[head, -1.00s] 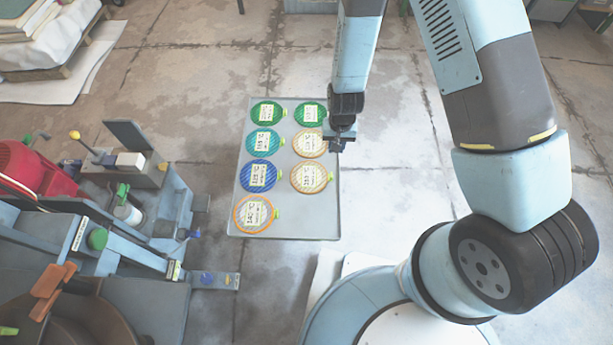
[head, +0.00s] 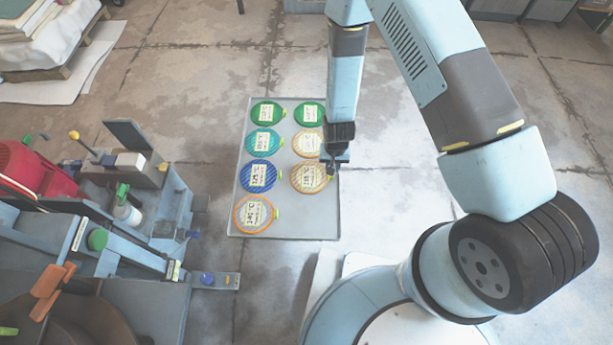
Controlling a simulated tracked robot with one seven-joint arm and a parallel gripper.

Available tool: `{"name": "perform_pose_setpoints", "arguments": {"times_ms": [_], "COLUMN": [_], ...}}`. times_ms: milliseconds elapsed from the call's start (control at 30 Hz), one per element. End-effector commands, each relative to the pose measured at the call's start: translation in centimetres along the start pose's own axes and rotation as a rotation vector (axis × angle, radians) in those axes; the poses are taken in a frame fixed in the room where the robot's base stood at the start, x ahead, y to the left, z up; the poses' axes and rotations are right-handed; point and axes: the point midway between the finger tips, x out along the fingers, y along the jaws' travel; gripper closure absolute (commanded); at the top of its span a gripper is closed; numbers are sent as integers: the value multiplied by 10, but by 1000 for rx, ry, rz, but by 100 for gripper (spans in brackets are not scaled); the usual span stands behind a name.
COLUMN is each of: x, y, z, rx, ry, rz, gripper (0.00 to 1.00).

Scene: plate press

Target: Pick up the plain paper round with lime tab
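Two tan paper-coloured rounds lie in the right column of a grey tray (head: 310,225). The upper tan round (head: 304,145) is partly hidden at its right by my gripper. The lower tan round (head: 305,178) has a white label, a yellowish edge and a lime tab at its right. Both look faintly patterned, and I cannot tell which is plain. My gripper (head: 333,170) points down over the tray's right edge, beside the lower tan round's tab. It is too small to tell whether its fingers are open, and no round is seen lifted.
The tray also bears two green rounds (head: 267,112), a teal round (head: 262,143), a blue round (head: 257,176) and an orange-rimmed round (head: 252,214). A press-like machine (head: 120,235) stands at the left.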

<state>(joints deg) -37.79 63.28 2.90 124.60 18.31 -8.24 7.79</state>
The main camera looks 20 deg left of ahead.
Motion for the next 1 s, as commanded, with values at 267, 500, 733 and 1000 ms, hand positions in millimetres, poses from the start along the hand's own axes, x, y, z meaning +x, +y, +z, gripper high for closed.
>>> {"name": "perform_pose_setpoints", "arguments": {"times_ms": [267, 500, 733, 1000], "x": [26, 49, 52, 52], "y": [0, 0, 0, 0], "z": [1, 0, 0, 0], "rx": [0, 0, 0, 0], "ry": [-1, 0, 1, 0], "rz": [0, 0, 0, 0], "gripper": [78, 78, 78, 95]}}
